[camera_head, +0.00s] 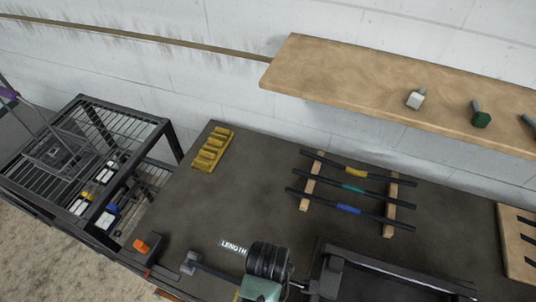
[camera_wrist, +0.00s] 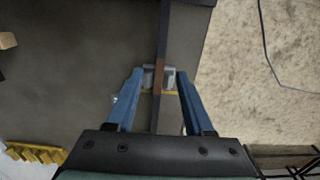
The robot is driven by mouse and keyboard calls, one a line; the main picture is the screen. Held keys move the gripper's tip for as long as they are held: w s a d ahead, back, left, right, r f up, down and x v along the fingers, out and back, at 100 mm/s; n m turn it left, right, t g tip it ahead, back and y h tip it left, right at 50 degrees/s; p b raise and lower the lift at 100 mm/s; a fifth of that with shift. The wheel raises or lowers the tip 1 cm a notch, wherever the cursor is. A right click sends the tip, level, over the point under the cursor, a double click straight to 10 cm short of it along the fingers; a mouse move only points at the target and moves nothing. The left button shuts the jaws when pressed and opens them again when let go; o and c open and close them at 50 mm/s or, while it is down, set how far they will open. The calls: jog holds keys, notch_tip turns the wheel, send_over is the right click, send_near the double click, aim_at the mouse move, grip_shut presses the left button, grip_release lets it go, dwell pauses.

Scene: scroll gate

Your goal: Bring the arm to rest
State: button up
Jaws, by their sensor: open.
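My gripper (camera_wrist: 160,72) is open in the wrist view, its two blue fingers spread to either side of a dark bar (camera_wrist: 163,40). The bar runs up the picture between the fingers and has a reddish-brown section. A grey block (camera_wrist: 148,78) shows at the bar between the fingertips. I cannot tell whether either finger touches the bar. In the head view, a teal and black part of my arm (camera_head: 262,289) is low in the middle over the dark table (camera_head: 250,190); the fingers cannot be made out there.
A rack with three bars (camera_head: 352,187) stands on the table, with a yellow stepped holder (camera_head: 212,149) at its left. A dark frame (camera_head: 335,272) is close right of my arm. A wooden shelf (camera_head: 340,75) holds several tools. A wire cart (camera_head: 85,150) stands left.

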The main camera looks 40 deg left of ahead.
notch_tip(320, 180, up, 8)
jog(key=shift+f, duration=0.15)
